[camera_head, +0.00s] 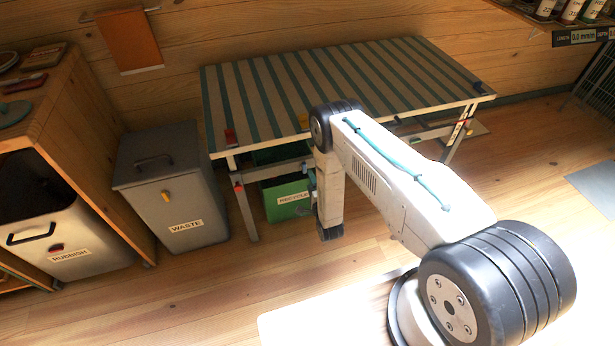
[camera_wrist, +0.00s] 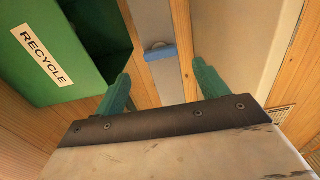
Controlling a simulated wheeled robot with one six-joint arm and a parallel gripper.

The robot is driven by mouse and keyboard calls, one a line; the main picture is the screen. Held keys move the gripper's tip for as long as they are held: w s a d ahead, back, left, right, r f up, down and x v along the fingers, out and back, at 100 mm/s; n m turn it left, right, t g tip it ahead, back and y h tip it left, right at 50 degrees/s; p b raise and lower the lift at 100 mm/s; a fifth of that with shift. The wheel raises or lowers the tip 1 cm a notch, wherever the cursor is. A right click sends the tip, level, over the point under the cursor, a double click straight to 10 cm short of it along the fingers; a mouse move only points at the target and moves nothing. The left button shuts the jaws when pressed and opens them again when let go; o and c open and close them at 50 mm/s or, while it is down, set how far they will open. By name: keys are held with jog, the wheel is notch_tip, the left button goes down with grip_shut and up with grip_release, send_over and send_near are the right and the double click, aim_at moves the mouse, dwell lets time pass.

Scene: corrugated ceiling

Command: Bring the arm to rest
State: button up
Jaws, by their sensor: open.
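My gripper (camera_wrist: 160,88) shows in the wrist view with its two green fingers spread apart and nothing between them. A green bin labelled RECYCLE (camera_wrist: 30,70) lies to the left of the fingers in that view. In the head view my arm reaches out from the lower right and bends downward in front of the striped table (camera_head: 300,85). The end of the arm hangs low near the green recycle bin (camera_head: 289,196), and my fingers cannot be made out there.
A grey waste bin (camera_head: 170,195) and a rubbish bin (camera_head: 60,235) stand left of the table. A wooden counter (camera_head: 85,120) is at the far left. A metal leg with a blue clip (camera_wrist: 160,52) shows beyond my fingers. Wooden floor (camera_head: 190,290) is open in front.

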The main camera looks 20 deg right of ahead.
jog(key=shift+s, duration=0.85)
